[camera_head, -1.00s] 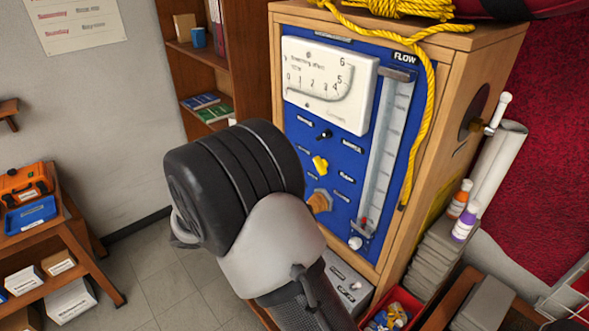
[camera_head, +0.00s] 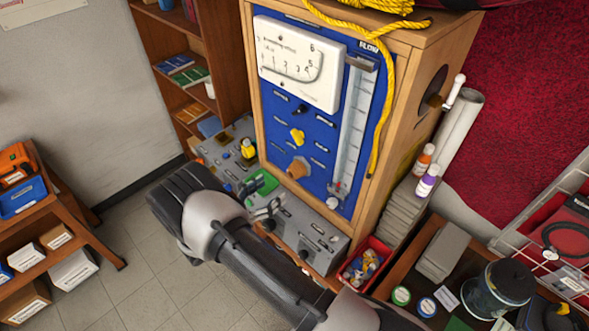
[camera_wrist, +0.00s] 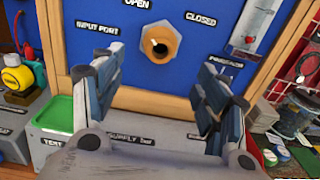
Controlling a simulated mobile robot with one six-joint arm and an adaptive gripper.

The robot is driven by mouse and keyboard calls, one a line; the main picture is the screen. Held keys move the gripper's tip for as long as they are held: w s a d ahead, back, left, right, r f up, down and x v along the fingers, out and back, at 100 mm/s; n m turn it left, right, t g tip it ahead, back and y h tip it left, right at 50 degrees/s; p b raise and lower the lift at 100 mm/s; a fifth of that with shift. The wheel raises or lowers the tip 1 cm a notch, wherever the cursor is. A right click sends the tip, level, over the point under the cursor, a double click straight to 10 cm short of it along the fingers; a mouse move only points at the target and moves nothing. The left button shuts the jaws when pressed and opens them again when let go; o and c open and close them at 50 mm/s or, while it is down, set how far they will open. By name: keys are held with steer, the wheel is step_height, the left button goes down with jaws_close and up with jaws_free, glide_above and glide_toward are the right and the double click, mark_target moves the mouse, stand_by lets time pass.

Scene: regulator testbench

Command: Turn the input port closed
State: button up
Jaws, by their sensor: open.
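The fitting also shows low on the panel in the head view (camera_head: 297,169). My gripper (camera_wrist: 162,78) is open and empty, its two fingers spread in front of and below the fitting, not touching it. In the head view my gripper (camera_head: 268,210) is in front of the panel's lower edge.
A grey supply box (camera_head: 310,232) stands below the panel, with a green tray (camera_head: 262,184) on its left. A yellow knob (camera_head: 297,136) sits above the fitting. A yellow rope (camera_head: 388,110) hangs down the cabinet's right side. A red bin (camera_head: 366,262) stands at lower right.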

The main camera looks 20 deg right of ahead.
mark_target(291, 175)
steer(key=p+x, duration=0.2)
steer(key=x, duration=0.9)
steer(key=shift+d, duration=0.1)
steer(key=shift+c, duration=0.2)
steer(key=c, duration=1)
